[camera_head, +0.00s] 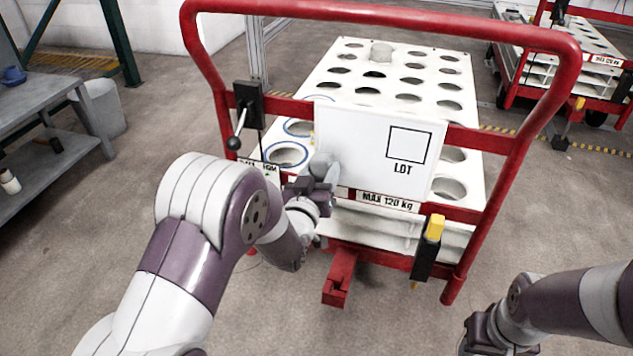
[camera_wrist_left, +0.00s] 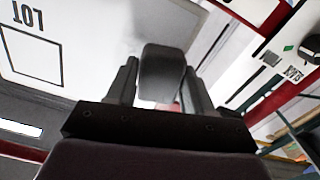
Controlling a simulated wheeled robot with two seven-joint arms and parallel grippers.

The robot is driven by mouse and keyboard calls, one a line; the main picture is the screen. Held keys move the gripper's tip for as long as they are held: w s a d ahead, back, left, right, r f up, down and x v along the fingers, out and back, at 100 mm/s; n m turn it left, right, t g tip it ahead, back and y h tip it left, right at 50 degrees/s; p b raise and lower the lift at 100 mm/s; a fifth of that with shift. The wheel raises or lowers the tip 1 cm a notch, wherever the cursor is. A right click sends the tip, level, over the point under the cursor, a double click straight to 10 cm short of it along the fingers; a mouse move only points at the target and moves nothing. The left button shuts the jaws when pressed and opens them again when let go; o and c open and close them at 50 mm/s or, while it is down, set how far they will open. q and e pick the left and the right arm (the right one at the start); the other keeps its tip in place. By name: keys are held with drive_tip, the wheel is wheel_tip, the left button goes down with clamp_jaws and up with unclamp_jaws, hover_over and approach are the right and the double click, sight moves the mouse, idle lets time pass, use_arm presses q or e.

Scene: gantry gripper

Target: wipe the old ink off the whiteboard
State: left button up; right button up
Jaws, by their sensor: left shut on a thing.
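The whiteboard (camera_head: 360,130) hangs on the red frame of a cart, with a printed black square and the word LOT on its right side. It also shows in the wrist view (camera_wrist_left: 110,25), upside down. My left gripper (camera_head: 318,184) is shut on a dark grey eraser (camera_head: 322,163) at the board's lower left. The eraser shows between the fingers in the wrist view (camera_wrist_left: 163,73); whether it touches the board I cannot tell. A faint grey smear shows beside it there. I make out no clear ink strokes. My right gripper (camera_head: 482,336) is at the lower right, away from the board, its jaws unclear.
The cart's red handle (camera_head: 400,15) arches around the board. A lever with a black knob (camera_head: 234,143) is at left, and a black holder with a yellow-topped thing (camera_head: 433,235) is at lower right. A label reading MAX 120 kg (camera_head: 388,202) sits below the board.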

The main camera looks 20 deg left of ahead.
sight(345, 162)
use_arm(q)
drive_tip(key=shift+w, duration=1.05)
idle(0.5)
drive_tip(key=shift+s+d, duration=0.15)
drive_tip(key=shift+d, duration=1.8)
drive_tip(key=shift+b, duration=0.3)
drive_tip(key=shift+w+a+r, duration=0.1)
drive_tip(key=shift+w+a, duration=0.05)
drive_tip(key=shift+a, duration=0.85)
drive_tip(key=shift+w+a+r, duration=0.1)
drive_tip(key=shift+w+a, duration=0.05)
drive_tip(key=shift+a, duration=0.8)
drive_tip(key=shift+s, duration=0.4)
drive_tip(key=shift+s+a+f+p, duration=0.1)
drive_tip(key=shift+s+p, duration=0.15)
drive_tip(key=shift+s, duration=1.05)
drive_tip(key=shift+s+f+p, duration=0.1)
drive_tip(key=shift+s+p, duration=0.1)
drive_tip(key=shift+s, duration=1.1)
